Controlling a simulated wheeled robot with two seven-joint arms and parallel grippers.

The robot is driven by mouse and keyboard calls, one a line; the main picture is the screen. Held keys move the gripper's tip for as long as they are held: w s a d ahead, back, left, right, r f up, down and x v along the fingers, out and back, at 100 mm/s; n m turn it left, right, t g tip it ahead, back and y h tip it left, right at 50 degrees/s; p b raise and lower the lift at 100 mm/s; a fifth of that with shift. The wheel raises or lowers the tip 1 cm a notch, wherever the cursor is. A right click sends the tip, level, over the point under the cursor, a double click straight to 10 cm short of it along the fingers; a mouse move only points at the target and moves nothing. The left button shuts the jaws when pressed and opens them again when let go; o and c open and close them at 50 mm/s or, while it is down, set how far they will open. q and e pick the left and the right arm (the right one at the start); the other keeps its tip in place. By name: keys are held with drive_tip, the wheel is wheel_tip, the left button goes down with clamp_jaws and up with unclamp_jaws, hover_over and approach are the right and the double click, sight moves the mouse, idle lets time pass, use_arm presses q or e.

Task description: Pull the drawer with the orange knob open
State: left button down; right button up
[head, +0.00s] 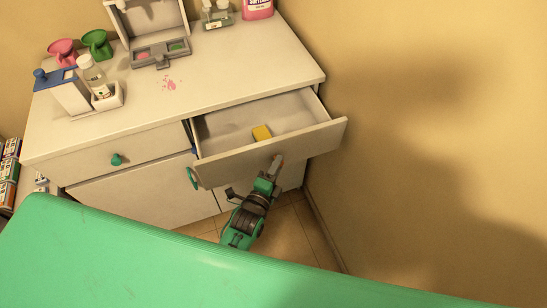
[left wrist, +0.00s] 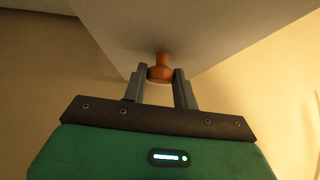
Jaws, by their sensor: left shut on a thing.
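The right-hand drawer (head: 268,153) of the white cabinet stands open, pulled well out from the front. Its orange knob (left wrist: 161,68) shows between the fingers in the left wrist view. My left gripper (left wrist: 160,78) is shut on the orange knob at the drawer front. In the head view my left gripper (head: 276,164) reaches up to the drawer front from below, and it mostly hides the knob. My right gripper is not in view.
A yellow block (head: 262,133) lies inside the open drawer. The left drawer with a green knob (head: 117,159) is shut. A green handle (head: 192,178) is below. Bottles, a tray and cups stand on the cabinet top (head: 215,75). A wall (head: 430,130) is at the right.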

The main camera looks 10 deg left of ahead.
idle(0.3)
use_arm(q)
drive_tip(key=c, duration=1.1)
unclamp_jaws()
drive_tip(key=shift+s, duration=0.15)
drive_tip(key=s+a+b, duration=0.1)
drive_tip(key=s+a, duration=0.1)
drive_tip(key=s, duration=1.1)
drive_tip(key=shift+s+a+b, duration=0.2)
drive_tip(key=shift+a+b, duration=0.1)
drive_tip(key=shift+b, duration=0.1)
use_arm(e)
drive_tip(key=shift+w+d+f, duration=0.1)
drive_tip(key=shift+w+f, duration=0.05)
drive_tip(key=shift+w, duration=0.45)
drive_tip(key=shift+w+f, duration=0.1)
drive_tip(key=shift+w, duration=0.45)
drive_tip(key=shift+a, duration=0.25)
